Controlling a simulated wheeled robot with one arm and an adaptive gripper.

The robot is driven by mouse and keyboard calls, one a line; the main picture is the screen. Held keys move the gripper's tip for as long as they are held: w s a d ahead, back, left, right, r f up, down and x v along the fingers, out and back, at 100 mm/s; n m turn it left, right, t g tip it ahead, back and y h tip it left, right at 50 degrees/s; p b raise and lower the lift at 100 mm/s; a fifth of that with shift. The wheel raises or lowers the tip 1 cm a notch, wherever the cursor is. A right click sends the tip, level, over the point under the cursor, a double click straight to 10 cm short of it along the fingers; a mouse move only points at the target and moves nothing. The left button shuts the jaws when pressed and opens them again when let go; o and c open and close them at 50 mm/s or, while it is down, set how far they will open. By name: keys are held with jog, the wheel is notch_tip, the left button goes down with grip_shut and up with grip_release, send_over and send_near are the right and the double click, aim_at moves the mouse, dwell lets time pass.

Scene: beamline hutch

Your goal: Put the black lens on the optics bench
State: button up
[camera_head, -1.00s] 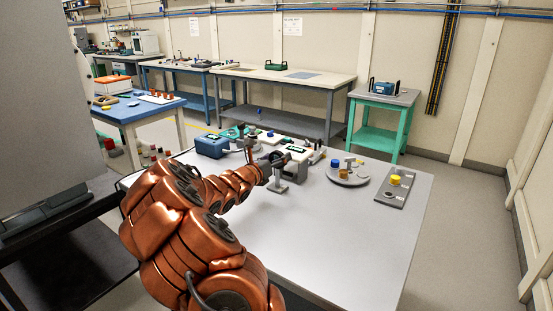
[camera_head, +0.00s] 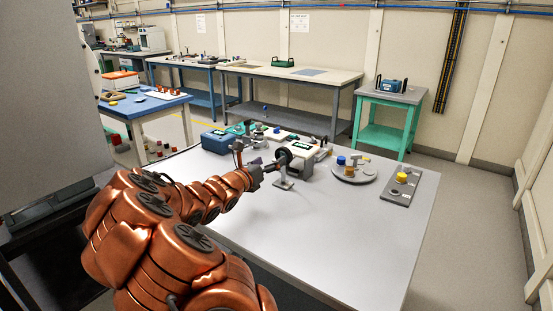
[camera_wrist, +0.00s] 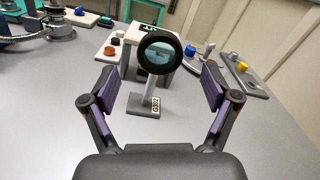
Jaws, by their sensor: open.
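The black lens (camera_wrist: 160,56) is a round glass in a thick black ring, upright on a grey post and a flat foot with a label. It stands on the grey table in front of me, and it also shows in the head view (camera_head: 284,157). My gripper (camera_wrist: 160,88) is open and empty, with one finger on either side of the lens post in the wrist picture. The lens seems to stand just beyond the fingertips, and I see no contact. In the head view my gripper (camera_head: 270,166) is close to the lens's left side. I cannot tell which table is the optics bench.
Behind the lens stands a white device (camera_head: 299,149). A round grey plate (camera_head: 347,177) and a grey board (camera_head: 399,198) lie to the right. A blue box (camera_head: 217,142) is at left. Long benches (camera_head: 335,82) and a green table (camera_head: 378,126) stand behind. The near tabletop is clear.

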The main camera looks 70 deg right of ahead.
jog(key=shift+v, duration=2.45)
